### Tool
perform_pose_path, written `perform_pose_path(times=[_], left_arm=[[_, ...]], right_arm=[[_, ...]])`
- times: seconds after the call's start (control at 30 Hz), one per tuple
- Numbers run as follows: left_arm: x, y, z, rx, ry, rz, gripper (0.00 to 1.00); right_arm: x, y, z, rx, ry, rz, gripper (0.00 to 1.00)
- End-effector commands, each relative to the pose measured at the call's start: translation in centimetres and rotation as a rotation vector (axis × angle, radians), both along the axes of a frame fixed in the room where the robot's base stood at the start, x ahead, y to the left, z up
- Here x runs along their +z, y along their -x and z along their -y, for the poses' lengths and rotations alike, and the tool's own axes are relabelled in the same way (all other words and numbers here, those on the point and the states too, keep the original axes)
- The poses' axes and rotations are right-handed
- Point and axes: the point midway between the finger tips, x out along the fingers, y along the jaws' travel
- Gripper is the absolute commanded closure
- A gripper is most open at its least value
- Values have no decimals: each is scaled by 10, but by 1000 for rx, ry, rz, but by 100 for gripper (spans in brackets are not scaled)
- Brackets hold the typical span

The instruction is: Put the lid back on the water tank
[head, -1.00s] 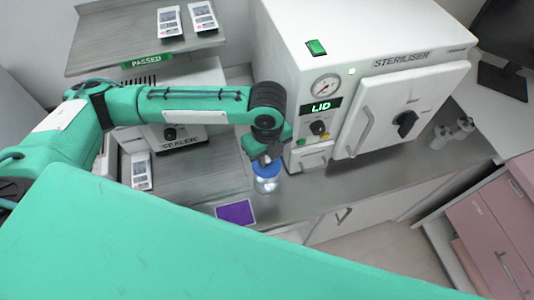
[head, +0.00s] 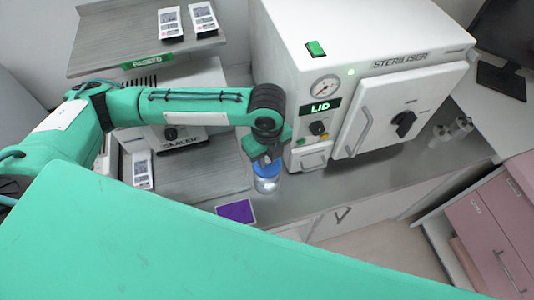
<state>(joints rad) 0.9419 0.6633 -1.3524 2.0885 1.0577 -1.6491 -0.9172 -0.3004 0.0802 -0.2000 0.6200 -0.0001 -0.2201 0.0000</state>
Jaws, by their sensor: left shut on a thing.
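A small clear container (head: 267,186) with a blue top (head: 267,170) stands on the grey counter, just left of the steriliser; I take it for the water tank and its lid. My left gripper (head: 266,158) points down onto the blue top and is shut on it. The fingers hide part of it. The blue top is right at the container's mouth, but I cannot tell whether it is seated. The steriliser (head: 411,103) shows "LID" on its green-lit display (head: 320,110). My right gripper is not in view.
A purple pad (head: 236,211) lies on the counter near the container. A sealer (head: 178,134) stands at the left, under a shelf (head: 95,48) with white packets. Two small metal canisters (head: 452,131) stand right of the steriliser. A pink drawer unit (head: 490,225) is at the right.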

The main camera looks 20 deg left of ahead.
Motion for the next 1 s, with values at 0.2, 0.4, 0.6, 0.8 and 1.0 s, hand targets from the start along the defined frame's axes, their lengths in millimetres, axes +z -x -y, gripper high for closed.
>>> perform_pose_path(times=[0.2, 0.4, 0.6, 0.8, 1.0], left_arm=[[-1, 0, 0, 0, 0, 0, 100], [-1, 0, 0, 0, -1, 1, 100], [0, 0, 0, 0, -1, 1, 100], [0, 0, 0, 0, -1, 1, 100], [0, 0, 0, 0, -1, 1, 100]], right_arm=[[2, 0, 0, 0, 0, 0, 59], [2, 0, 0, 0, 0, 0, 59], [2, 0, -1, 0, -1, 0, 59], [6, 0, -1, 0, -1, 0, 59], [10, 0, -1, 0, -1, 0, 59]])
